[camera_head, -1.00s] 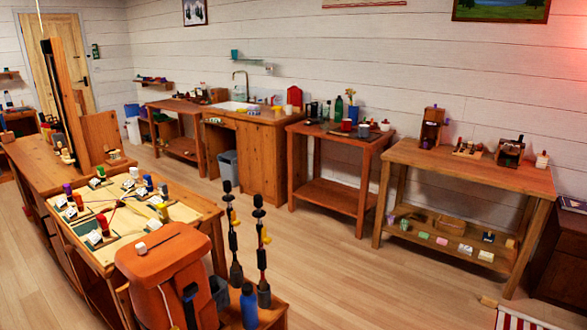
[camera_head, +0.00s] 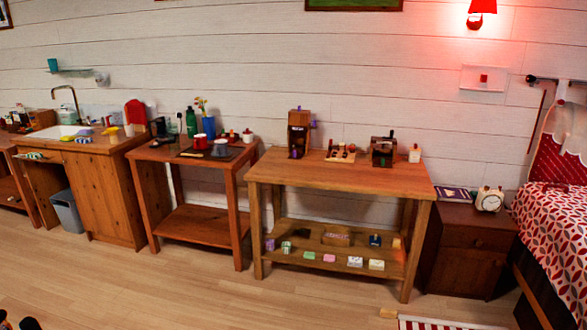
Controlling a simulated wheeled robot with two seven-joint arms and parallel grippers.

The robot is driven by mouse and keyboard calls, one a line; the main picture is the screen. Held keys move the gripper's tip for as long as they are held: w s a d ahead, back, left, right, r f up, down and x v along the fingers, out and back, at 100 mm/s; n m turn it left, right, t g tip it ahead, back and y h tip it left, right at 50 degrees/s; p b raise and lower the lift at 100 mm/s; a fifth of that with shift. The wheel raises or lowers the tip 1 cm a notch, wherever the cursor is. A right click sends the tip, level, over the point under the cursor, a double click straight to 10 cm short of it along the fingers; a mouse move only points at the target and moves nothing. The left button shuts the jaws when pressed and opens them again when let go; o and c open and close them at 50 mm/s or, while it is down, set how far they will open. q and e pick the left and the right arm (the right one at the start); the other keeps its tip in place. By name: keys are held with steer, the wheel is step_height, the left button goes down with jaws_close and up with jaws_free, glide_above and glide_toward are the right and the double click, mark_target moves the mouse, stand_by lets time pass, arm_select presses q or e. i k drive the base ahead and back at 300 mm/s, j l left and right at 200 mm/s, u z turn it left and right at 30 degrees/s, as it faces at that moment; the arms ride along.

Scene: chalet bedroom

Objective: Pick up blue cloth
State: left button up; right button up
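I cannot pick out a blue cloth for certain. A green-and-white item (camera_head: 32,155) lies farther left. All are small and far off.
The wooden sink counter (camera_head: 112,150) stands at the left, with a grey bin (camera_head: 67,212) beside it. A small table (camera_head: 168,152) and a longer workbench (camera_head: 345,176) stand along the wall. A nightstand (camera_head: 468,225) and bed are at the right. The floor (camera_head: 190,290) in front is mostly clear.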

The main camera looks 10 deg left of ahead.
mark_target(82, 141)
steer(key=i+l, duration=0.1)
steer(key=i, duration=1.35)
steer(key=i+j+u, duration=0.1)
steer(key=i+u, duration=0.75)
steer(key=i+l+u, duration=0.15)
steer(key=i+u, duration=0.3)
steer(key=i+j+u, duration=0.1)
steer(key=i+u, duration=0.8)
steer(key=u, duration=0.2)
steer(key=i+j+z, duration=0.1)
steer(key=i, duration=0.3)
steer(key=i+j, duration=0.15)
steer(key=i, duration=0.25)
steer(key=i+j+z, duration=0.2)
steer(key=i+z, duration=0.25)
steer(key=i+j+z, duration=0.2)
steer(key=z, duration=0.2)
steer(key=i+j+z, duration=0.25)
steer(key=j+z, duration=0.2)
steer(key=i+j+z, duration=0.2)
steer(key=j, duration=0.15)
steer(key=i+j+z, duration=0.2)
steer(key=j, duration=0.15)
steer(key=k, duration=0.05)
